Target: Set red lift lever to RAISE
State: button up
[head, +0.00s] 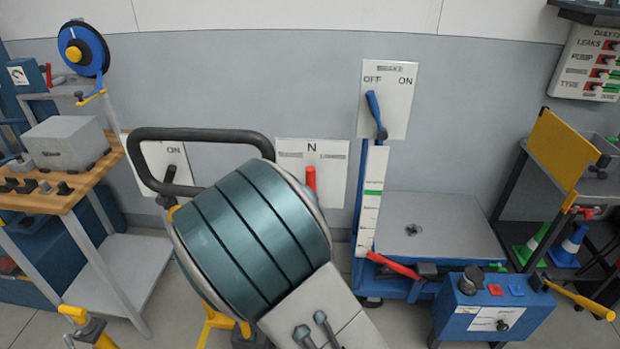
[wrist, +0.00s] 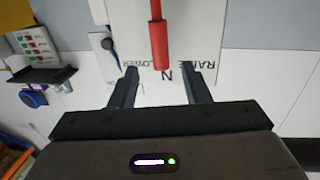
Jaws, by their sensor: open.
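The red lift lever (head: 310,178) stands upright on a white wall panel (head: 334,170), pointing at N. In the wrist view the panel shows upside down, with RAISE on the right, N in the middle and LOWER on the left. There the red lever (wrist: 158,40) points towards N. My gripper (wrist: 160,70) is open, with one finger on each side of the lever's end and visible gaps to both. I cannot tell how far the fingertips are from it in depth. In the head view my arm hides the gripper and part of the panel.
A blue lever (head: 376,114) on an OFF/ON plate (head: 402,85) is up and right. A grey platform (head: 440,228) and a blue control box (head: 493,305) stand at right. A wooden-topped cart (head: 60,190) is at left.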

aim_at(311, 178)
jog(key=x, duration=0.9)
jog(key=shift+p, duration=0.3)
grip_shut()
